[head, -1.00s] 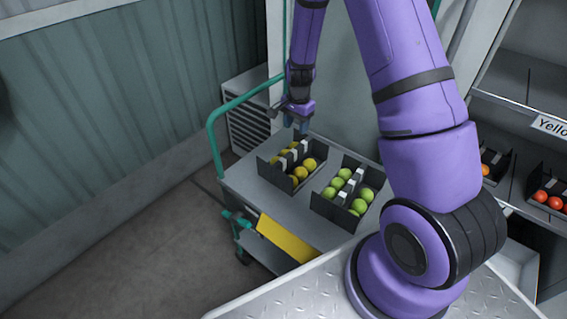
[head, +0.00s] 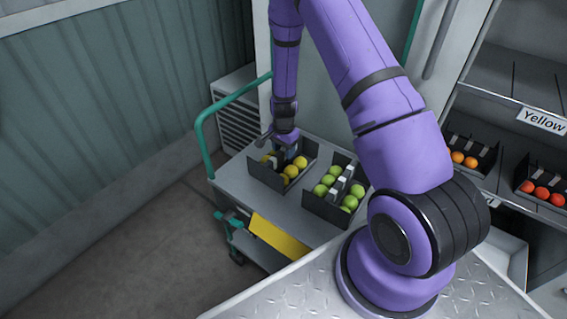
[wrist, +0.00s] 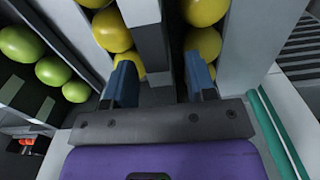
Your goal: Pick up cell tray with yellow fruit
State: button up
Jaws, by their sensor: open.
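The cell tray with yellow fruit (head: 265,175) is a dark open tray on the cart, at its back left. It holds several yellow fruits (head: 291,171) in rows beside a middle divider with pale blocks. My gripper (head: 286,156) is down at this tray, over its middle, and hides part of it. In the wrist view my gripper (wrist: 160,82) is open, with one blue-grey finger on each side of the dark central divider (wrist: 152,45). Yellow fruits (wrist: 112,30) lie left and right of the divider. I cannot tell whether the fingers touch it.
A tray with green fruit (head: 325,211) stands close on the right on the same cart (head: 228,178). The cart has a green handle (head: 203,135). A shelf labelled Yellow (head: 541,120) holds trays of orange and red fruit at the right. A wall stands behind the cart.

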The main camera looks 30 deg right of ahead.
jog(key=shift+f, duration=1.15)
grip_shut()
jog(key=shift+r, duration=0.1)
